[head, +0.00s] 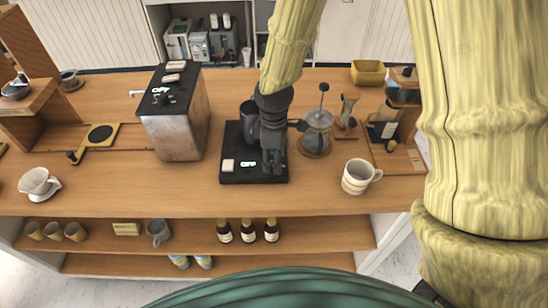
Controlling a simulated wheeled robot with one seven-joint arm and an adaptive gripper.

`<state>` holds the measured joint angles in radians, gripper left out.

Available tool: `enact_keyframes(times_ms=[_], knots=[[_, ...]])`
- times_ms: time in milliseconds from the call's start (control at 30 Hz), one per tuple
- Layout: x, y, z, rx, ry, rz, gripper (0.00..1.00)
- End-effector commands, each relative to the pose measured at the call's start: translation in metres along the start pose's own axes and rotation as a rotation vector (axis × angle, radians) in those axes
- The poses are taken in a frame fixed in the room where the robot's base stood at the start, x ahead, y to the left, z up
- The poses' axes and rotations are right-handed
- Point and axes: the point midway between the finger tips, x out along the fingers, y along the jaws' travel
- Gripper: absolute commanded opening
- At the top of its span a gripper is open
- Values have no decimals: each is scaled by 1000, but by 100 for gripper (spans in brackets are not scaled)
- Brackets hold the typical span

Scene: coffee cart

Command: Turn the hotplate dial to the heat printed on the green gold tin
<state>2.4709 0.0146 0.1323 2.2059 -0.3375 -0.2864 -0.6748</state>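The black hotplate (235,177) sits on the counter in the middle of the head view. Its front shows a pale button or label (228,165) and a lit display reading OFF (248,164). A dark pitcher or kettle (249,115) stands on its back part. My dark gripper (272,166) points down over the hotplate's front right, just right of the display. It covers that part of the panel, and I cannot see the dial. Whether its fingers are open or shut is unclear. I cannot pick out the green gold tin with certainty, nor read any printed heat.
A tall metal machine (175,130), also showing OFF, stands left of the hotplate. A glass press (317,130) and a striped mug (357,177) stand to the right. Several dark bottles (248,231) are on the shelf below.

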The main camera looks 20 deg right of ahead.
Motion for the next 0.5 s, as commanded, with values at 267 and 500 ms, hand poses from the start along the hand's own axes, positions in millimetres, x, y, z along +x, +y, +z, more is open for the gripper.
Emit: enact_keyframes(times_ms=[267, 500], knots=[[8, 0, 0, 0, 1, 1, 49], [8, 0, 0, 0, 1, 0, 44]])
